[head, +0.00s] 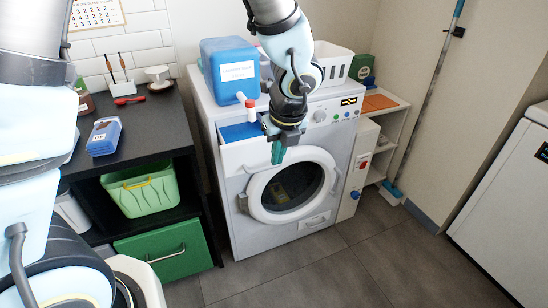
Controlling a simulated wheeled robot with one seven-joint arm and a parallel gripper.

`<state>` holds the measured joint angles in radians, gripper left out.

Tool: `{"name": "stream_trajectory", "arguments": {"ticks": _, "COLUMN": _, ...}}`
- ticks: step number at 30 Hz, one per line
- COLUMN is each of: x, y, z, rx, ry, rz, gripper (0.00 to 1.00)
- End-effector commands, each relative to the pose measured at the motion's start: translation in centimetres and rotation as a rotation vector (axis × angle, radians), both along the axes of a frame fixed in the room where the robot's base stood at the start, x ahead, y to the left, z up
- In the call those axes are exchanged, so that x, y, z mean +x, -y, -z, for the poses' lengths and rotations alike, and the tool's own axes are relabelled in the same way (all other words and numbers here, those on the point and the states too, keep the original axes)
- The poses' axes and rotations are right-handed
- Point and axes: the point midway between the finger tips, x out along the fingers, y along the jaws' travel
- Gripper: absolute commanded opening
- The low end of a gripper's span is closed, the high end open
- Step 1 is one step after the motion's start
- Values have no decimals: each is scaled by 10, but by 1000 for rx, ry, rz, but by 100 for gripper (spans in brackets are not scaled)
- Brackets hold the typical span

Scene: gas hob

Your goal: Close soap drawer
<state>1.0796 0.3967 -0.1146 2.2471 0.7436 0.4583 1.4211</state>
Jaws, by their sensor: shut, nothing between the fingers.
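The white washing machine (217,109) stands in the middle with its round door (257,190) closed. Its soap drawer (240,132) sticks out of the upper left front, showing a blue inside. My gripper (278,153) points down at the right end of the drawer, with its teal fingers shut and empty. The fingers hang in front of the machine, above the round door. My gripper and wrist hide the drawer's right end. I cannot tell whether the fingers touch the drawer front.
A blue detergent container (227,72) and a white basket (335,65) stand on the machine, close to my arm. A dark shelf (155,112) with a green bin (141,195) is at left. A white shelf (393,118) is at right. The front floor is clear.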

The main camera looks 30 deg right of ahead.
Motion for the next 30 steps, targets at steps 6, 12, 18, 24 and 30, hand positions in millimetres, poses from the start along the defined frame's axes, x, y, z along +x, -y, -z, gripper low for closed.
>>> {"name": "stream_trajectory", "arguments": {"ticks": 6, "x": 13, "y": 1, "z": 47, "rx": 5, "ry": -1, "rz": -2, "gripper": 0}}
{"name": "stream_trajectory", "arguments": {"ticks": 12, "x": 28, "y": 2, "z": 77, "rx": 2, "ry": -1, "rz": -7, "gripper": 0}}
{"name": "stream_trajectory", "arguments": {"ticks": 18, "x": 54, "y": 6, "z": 79, "rx": -1, "ry": -1, "rz": -7, "gripper": 0}}
{"name": "stream_trajectory", "arguments": {"ticks": 24, "x": 62, "y": 7, "z": 82, "rx": 1, "ry": -1, "rz": -5, "gripper": 0}}
{"name": "stream_trajectory", "arguments": {"ticks": 30, "x": 62, "y": 7, "z": 83, "rx": 0, "ry": -1, "rz": -5, "gripper": 0}}
